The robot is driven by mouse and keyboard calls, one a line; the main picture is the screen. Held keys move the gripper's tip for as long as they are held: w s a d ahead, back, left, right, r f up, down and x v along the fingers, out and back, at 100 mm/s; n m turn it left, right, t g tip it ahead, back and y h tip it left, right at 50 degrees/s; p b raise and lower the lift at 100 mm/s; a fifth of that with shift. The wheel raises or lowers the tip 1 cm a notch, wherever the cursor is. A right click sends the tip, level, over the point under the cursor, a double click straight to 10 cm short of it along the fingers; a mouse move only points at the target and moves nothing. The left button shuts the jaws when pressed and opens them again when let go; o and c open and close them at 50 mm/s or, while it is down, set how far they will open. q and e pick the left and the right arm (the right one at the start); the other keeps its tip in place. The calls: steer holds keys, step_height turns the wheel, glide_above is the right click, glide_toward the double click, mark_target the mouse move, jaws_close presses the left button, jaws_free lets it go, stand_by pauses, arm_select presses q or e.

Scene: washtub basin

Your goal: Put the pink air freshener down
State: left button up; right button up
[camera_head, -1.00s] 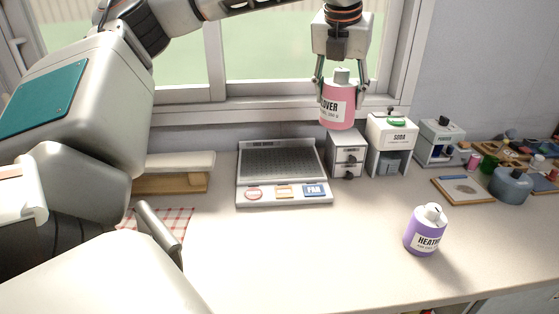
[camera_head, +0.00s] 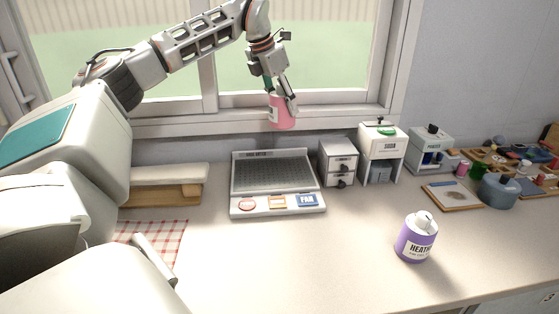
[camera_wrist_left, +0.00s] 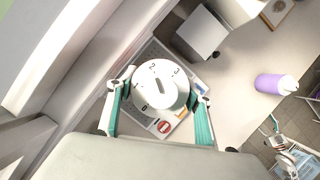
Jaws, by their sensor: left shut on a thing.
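The pink air freshener (camera_head: 283,117) is a pink bottle held roughly upright in the air, in front of the window sill and above the back of the counter. My left gripper (camera_head: 281,99) is shut on it from above. In the left wrist view, the air freshener's round white top (camera_wrist_left: 160,88) with numbers and a raised knob sits between the fingers of my left gripper (camera_wrist_left: 161,92). The gripper hides part of the bottle in the head view.
A purple bottle (camera_head: 415,240) stands at the front right. The counter middle (camera_head: 330,240) is clear.

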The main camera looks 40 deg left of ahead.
arm_select(q)
step_height(320, 180, down, 16)
steer(key=shift+r+b, duration=0.1)
steer(key=shift+b, duration=1.05)
steer(key=shift+f, duration=0.2)
steer(key=shift+f, duration=0.1)
steer(key=shift+f, duration=0.15)
steer(key=o, duration=1.3)
steer(key=shift+c, duration=0.2)
steer(key=p+v, duration=0.2)
steer(key=v, duration=1)
steer(key=shift+r, duration=0.25)
